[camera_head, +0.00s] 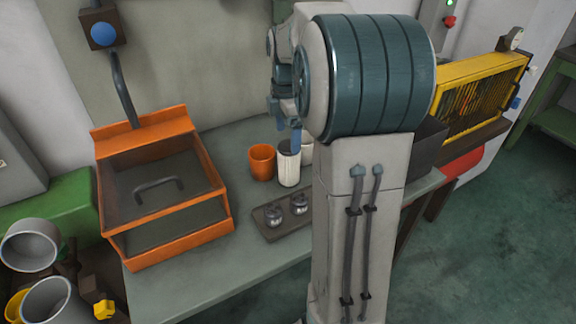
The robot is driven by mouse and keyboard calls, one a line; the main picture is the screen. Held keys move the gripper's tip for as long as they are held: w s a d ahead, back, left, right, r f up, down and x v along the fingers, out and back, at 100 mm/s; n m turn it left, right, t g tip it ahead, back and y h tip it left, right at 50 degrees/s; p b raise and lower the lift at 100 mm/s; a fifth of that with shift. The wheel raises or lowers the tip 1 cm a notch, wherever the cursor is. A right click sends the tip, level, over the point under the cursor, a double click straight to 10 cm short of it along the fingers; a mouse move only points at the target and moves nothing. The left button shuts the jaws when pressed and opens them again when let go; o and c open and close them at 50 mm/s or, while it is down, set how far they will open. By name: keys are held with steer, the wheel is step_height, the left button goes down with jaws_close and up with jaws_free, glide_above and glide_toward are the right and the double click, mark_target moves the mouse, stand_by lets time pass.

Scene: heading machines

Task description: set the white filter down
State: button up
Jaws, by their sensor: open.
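A white cylindrical filter (289,168) stands upright on the grey-green bench (210,280), just right of an orange cup (262,162). My gripper (288,138) has blue fingers, is open and hangs at the filter's top. One finger overlaps the filter's upper edge in the picture; I cannot tell whether it touches. My arm hides the bench to the right. A second pale round thing (307,153) shows partly behind my arm.
A dark tray (268,229) with two small metal parts lies in front of the filter. An orange bin (170,251) with a dark handled cover stands left. A yellow-framed guard (480,85) is at the right. The bench's front left is clear.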

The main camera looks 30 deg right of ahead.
mark_target(290, 157)
steer(key=f, duration=0.8)
steer(key=shift+s+d, duration=0.15)
steer(key=shift+s, duration=0.1)
steer(key=c, duration=1.2)
steer(key=shift+o, duration=0.2)
steer(key=shift+r, duration=0.1)
